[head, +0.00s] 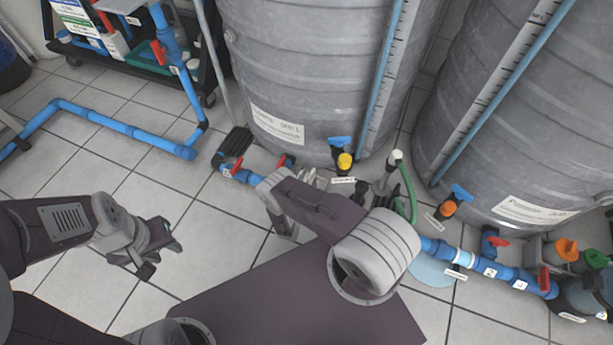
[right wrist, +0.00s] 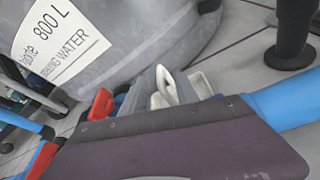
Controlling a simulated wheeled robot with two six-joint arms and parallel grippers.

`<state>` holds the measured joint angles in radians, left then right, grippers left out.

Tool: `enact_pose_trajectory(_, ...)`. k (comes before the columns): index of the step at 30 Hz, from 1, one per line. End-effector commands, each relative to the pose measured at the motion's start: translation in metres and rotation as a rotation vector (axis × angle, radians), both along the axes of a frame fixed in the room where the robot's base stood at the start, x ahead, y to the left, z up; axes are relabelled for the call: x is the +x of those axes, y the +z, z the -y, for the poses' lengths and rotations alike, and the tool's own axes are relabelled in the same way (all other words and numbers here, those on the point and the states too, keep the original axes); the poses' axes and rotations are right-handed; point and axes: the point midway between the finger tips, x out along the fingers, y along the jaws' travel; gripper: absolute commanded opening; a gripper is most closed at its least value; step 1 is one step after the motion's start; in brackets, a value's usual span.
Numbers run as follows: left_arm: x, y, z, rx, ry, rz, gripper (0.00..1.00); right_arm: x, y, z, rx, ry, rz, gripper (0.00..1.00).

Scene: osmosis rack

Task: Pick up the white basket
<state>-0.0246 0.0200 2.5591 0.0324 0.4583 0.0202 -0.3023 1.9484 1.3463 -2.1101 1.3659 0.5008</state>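I cannot make out a white basket in either view. My left gripper (head: 162,258) hangs over the bare tiles at the left in the head view, its fingers apart and nothing between them. My right gripper (head: 285,222) is near the middle, in front of the left tank and over the blue pipe. My own arm link partly hides its fingers, so I cannot tell whether they are open. In the right wrist view my purple wrist cover hides most of the lower part.
Two large grey tanks (head: 300,70) (head: 540,140) stand at the back. Blue pipes with red-handled valves (head: 495,242) run along the floor before them. A dark cart (head: 130,62) holding small items stands at the upper left. Tiles (head: 150,195) at the left are partly clear.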

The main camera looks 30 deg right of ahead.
Motion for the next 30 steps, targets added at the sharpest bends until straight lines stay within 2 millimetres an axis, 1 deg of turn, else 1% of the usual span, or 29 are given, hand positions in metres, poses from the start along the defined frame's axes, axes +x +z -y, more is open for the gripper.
enact_pose_trajectory(3, -0.0002, -0.0001, 0.0000, 0.000, 0.000, 0.000, 0.36, -0.0036, -0.0029, 0.0052, 0.001, 0.002, 0.000, 0.36)
enact_pose_trajectory(10, -0.0005, 0.0000, 0.0000, 0.000, 0.000, -0.001, 0.36, -0.0036, -0.0030, 0.0055, 0.001, 0.004, 0.001, 0.36)
enact_pose_trajectory(11, -0.0005, 0.0000, 0.0000, 0.000, 0.000, -0.001, 0.36, -0.0036, -0.0030, 0.0055, 0.001, 0.004, 0.001, 0.28)
enact_pose_trajectory(12, -0.0005, 0.0000, 0.0000, 0.000, 0.000, 0.000, 0.36, -0.0036, -0.0030, 0.0055, 0.001, 0.004, 0.001, 0.17)
enact_pose_trajectory(14, -0.0005, 0.0000, 0.0000, 0.000, 0.000, 0.000, 0.36, -0.0035, -0.0029, 0.0054, 0.001, 0.004, 0.001, 0.00)
enact_pose_trajectory(30, -0.0003, -0.0001, 0.0000, 0.000, 0.000, 0.000, 0.36, -0.0036, -0.0029, 0.0054, 0.001, 0.003, 0.001, 0.00)
